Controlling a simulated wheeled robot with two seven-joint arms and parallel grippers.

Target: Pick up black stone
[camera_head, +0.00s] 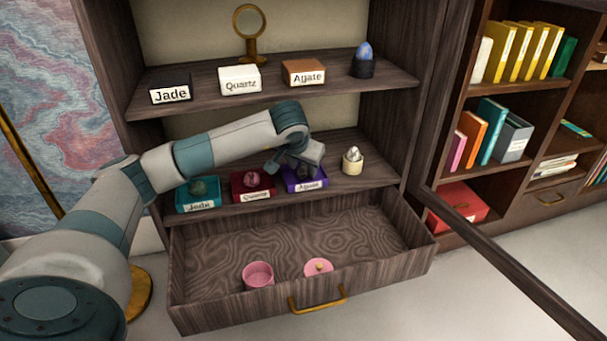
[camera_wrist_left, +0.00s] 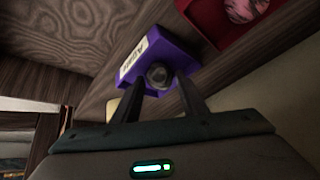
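The dark, rounded black stone (camera_wrist_left: 158,75) sits in the purple box (camera_wrist_left: 176,58) with a white label, seen in the left wrist view. In the head view this box (camera_head: 318,185) is on the middle shelf, and the stone is mostly hidden by my gripper. My left gripper (camera_head: 295,166) reaches down over the purple box. In the left wrist view its two fingers (camera_wrist_left: 161,90) are apart, one on each side of the stone; whether they touch it cannot be told. My right gripper is not in view.
The upper shelf (camera_head: 210,102) is above. The open drawer (camera_head: 215,270) below holds a pink bowl (camera_head: 258,275) and pink lid (camera_head: 318,267).

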